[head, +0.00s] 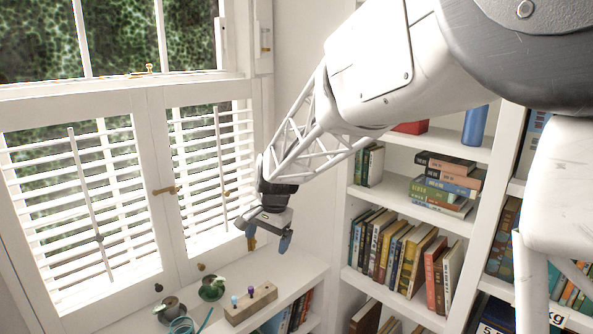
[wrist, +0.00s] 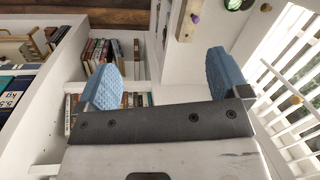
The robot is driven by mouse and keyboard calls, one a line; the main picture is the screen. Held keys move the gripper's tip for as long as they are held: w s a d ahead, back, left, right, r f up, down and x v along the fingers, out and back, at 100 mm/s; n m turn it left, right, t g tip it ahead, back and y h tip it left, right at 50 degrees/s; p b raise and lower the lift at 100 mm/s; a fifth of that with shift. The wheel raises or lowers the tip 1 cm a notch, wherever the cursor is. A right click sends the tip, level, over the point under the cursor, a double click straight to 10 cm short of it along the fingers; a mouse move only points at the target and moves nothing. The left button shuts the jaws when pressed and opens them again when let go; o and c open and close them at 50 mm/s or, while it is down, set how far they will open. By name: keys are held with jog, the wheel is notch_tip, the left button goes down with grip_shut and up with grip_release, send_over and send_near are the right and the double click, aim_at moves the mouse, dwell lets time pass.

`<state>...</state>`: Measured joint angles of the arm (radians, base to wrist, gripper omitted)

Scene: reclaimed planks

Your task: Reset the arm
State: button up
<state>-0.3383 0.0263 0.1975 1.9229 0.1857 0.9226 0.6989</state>
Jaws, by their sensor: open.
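My gripper (head: 268,240) hangs in the air above the white window-side shelf in the head view, in front of the shutters. Its two blue fingertips are apart, with nothing between them. In the wrist view my gripper (wrist: 165,80) also shows its blue fingers spread wide and empty. Behind the gap are the white shelf surface and wall. My arm reaches in from the upper right of the head view.
A wooden block with coloured pegs (head: 250,303) stands on the shelf below my gripper. Small dark pots (head: 171,309) and a teal coil (head: 182,325) lie left of it. A bookcase (head: 344,290) stands right; shutters (head: 80,200) are left. Air around the gripper is clear.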

jog(key=s+d+r+n, duration=0.1)
jog(key=s+d+r, duration=0.3)
jog(key=s+d, duration=0.45)
jog(key=s+d+n, duration=0.1)
jog(key=s+d, duration=0.4)
jog(key=s, duration=0.4)
jog(key=s+d+n+t+h, duration=0.1)
jog(key=s+d, duration=0.5)
jog(key=s, duration=0.3)
jog(key=s+d+n+t+h, duration=0.1)
jog(key=s+d+n, duration=0.1)
jog(key=s+d, duration=0.4)
jog(key=s, duration=0.2)
jog(key=shift+s+d+f, duration=0.2)
jog(key=shift+s+f, duration=0.2)
jog(key=shift+c, duration=0.2)
